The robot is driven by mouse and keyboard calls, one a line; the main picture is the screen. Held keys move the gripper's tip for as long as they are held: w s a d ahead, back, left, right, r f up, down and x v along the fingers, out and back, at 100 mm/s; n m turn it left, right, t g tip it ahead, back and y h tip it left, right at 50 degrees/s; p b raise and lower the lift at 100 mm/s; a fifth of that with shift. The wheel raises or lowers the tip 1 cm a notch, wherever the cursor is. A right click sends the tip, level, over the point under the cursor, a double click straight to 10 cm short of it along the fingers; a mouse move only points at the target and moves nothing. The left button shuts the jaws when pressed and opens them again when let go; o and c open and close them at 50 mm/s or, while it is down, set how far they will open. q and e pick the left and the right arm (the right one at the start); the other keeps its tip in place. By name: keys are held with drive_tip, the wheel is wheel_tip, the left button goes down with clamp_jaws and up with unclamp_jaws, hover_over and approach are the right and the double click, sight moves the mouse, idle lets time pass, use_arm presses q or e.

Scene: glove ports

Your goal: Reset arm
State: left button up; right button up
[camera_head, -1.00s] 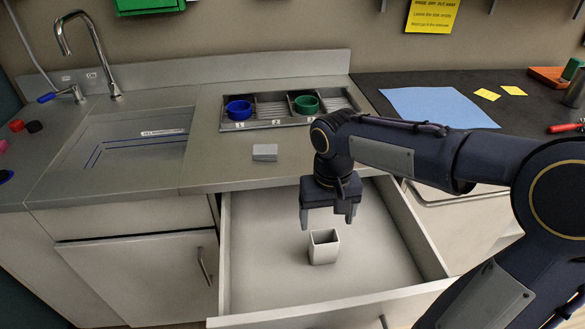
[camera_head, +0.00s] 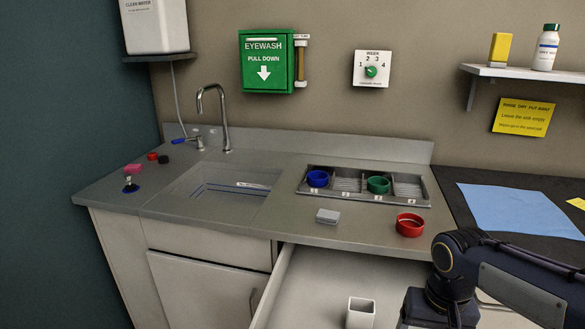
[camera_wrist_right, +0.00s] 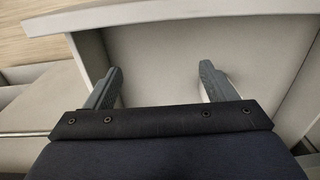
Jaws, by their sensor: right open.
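My right arm (camera_head: 455,272) comes in at the lower right of the head view, over the open drawer (camera_head: 318,275). Its fingertips lie below that view's edge. In the right wrist view my right gripper (camera_wrist_right: 158,82) has its two fingers wide apart, with nothing between them but the pale drawer floor. A white open-topped box (camera_head: 360,312) stands in the drawer, left of the arm and apart from it. My left gripper is in neither view.
A red ring-shaped cup (camera_head: 409,226) sits on the counter near the arm, beside a grey block (camera_head: 327,216). A tray (camera_head: 348,197) behind them holds a blue cup (camera_head: 318,179) and a green cup (camera_head: 378,185). The sink (camera_head: 215,187) is at left.

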drive_tip(key=s+a+r+t+y+p, duration=0.1)
drive_tip(key=s+a+r+t+p, duration=0.1)
drive_tip(key=s+r+p, duration=0.3)
drive_tip(key=s+a+r+n+t+y+p, duration=0.1)
drive_tip(key=s+a+r+t+y+p, duration=0.1)
drive_tip(key=s+r+p, duration=0.3)
drive_tip(key=s+t, duration=0.1)
drive_tip(key=s, duration=0.2)
drive_tip(key=shift+s+a+r+y, duration=0.15)
drive_tip(key=shift+a+r+y, duration=0.05)
drive_tip(key=shift+r+y, duration=0.15)
idle(0.4)
